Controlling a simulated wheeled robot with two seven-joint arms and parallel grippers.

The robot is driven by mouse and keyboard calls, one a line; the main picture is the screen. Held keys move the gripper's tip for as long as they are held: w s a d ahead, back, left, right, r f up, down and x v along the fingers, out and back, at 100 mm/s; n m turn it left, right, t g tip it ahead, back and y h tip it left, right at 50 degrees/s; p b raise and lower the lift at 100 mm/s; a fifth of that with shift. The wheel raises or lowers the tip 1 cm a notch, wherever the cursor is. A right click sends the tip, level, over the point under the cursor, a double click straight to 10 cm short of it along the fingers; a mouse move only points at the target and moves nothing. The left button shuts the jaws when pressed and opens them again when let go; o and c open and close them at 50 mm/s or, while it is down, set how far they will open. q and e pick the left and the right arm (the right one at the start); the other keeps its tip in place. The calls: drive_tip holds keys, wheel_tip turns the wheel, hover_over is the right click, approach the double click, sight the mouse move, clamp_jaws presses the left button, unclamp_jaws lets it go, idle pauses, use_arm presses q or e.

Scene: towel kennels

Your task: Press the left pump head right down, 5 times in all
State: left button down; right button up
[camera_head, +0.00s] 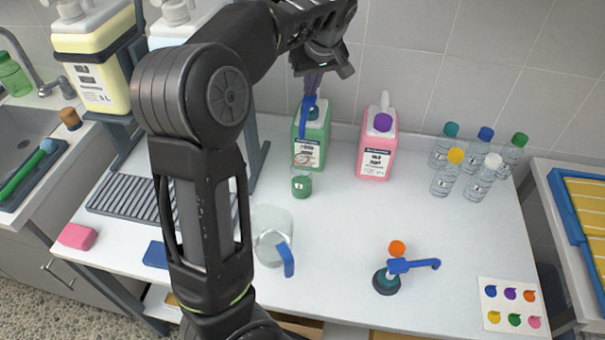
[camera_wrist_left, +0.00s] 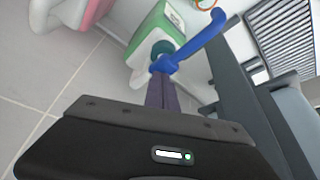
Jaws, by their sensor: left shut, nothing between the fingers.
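The left pump, with a blue head and spout (camera_head: 308,103), stands on a green canister (camera_head: 312,140) at the back of the counter. In the left wrist view the blue pump head (camera_wrist_left: 165,64) sits on a dark teal collar, its spout reaching up to the right. My left gripper (camera_head: 312,92) points down from above, shut and empty. Its purple fingertips (camera_wrist_left: 158,82) are right at the top of the pump head; whether they touch it I cannot tell. My right gripper is not in view.
A pink canister (camera_head: 376,150) with a purple cap stands right of the green one. A small green container (camera_head: 301,186), a clear jug (camera_head: 265,222) and a loose blue pump (camera_head: 388,279) are in front. Several clear bottles (camera_head: 446,180) stand right. The counter's middle is clear.

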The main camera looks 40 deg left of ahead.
use_arm(q)
drive_tip(key=shift+r+p, duration=1.1)
drive_tip(key=shift+r, duration=0.6)
drive_tip(key=shift+f, duration=0.2)
drive_tip(key=shift+f+b, duration=2)
drive_tip(key=shift+f, duration=0.25)
drive_tip(key=shift+r, duration=0.2)
drive_tip(key=shift+r+p, duration=1.9)
drive_tip(key=shift+r, duration=0.3)
